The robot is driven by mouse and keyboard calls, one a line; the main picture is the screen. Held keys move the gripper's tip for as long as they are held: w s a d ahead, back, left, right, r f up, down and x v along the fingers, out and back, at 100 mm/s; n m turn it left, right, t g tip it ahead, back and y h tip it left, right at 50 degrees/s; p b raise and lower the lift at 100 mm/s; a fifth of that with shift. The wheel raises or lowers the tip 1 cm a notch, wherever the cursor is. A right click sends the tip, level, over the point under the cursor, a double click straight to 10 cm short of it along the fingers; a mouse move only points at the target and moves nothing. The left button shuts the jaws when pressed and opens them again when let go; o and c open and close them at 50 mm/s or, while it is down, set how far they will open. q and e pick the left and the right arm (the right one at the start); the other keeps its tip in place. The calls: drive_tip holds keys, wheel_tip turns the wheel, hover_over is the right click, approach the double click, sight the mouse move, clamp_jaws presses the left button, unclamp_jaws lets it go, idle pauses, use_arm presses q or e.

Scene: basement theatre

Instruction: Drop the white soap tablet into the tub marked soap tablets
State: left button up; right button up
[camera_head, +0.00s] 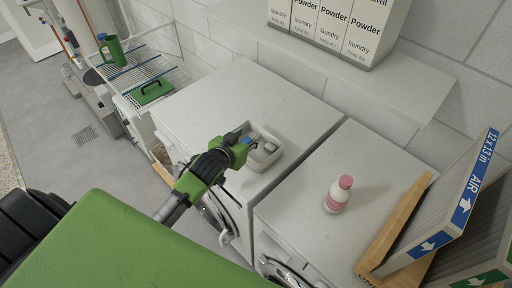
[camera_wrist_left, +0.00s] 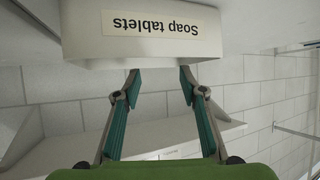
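The white tub (camera_head: 274,165) stands on top of the left white machine. In the left wrist view the tub (camera_wrist_left: 88,48) appears upside down with its label "Soap tablets" facing the camera. Small pale shapes (camera_head: 268,147) show inside the tub in the head view; I cannot tell whether one is the white soap tablet. My left gripper (camera_head: 243,140) is at the tub's left side, with its fingertips near the rim. In the left wrist view its teal-padded fingers (camera_wrist_left: 159,78) are apart with nothing between them. My right gripper is not in view.
A pink-labelled bottle (camera_head: 338,194) stands on the right machine (camera_head: 310,165), beside a wooden frame and air filters (camera_head: 455,200). Powder boxes (camera_head: 335,25) sit on the shelf behind. A wire rack (camera_head: 150,70) with a green jug (camera_head: 112,50) is at left.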

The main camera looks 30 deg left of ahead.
use_arm(q)
drive_tip(key=v, duration=1.1)
drive_tip(key=shift+s, duration=0.15)
drive_tip(key=s+d+f+m+g, duration=0.1)
drive_tip(key=s+d+f+g, duration=0.2)
drive_tip(key=s, duration=0.4)
drive_tip(key=s+d+f+m+g, duration=0.1)
drive_tip(key=s+d+f+g, duration=0.2)
drive_tip(key=s, duration=0.4)
drive_tip(key=s+d+f+m+g, duration=0.1)
drive_tip(key=s+d+f+g, duration=0.1)
drive_tip(key=s+f+g, duration=0.3)
drive_tip(key=s+f+t+b, duration=0.1)
drive_tip(key=s+f+b, duration=0.1)
drive_tip(key=f, duration=1.2)
drive_tip(key=s+f+b, duration=0.1)
drive_tip(key=s+f, duration=0.1)
drive_tip(key=f, duration=1.3)
drive_tip(key=s+a+f+g+b, duration=0.1)
drive_tip(key=s+a+f+b, duration=0.1)
drive_tip(key=s+f, duration=1.4)
drive_tip(key=shift+s+a+f+h, duration=0.2)
drive_tip(key=shift+a+h, duration=0.1)
drive_tip(key=shift+a, duration=0.2)
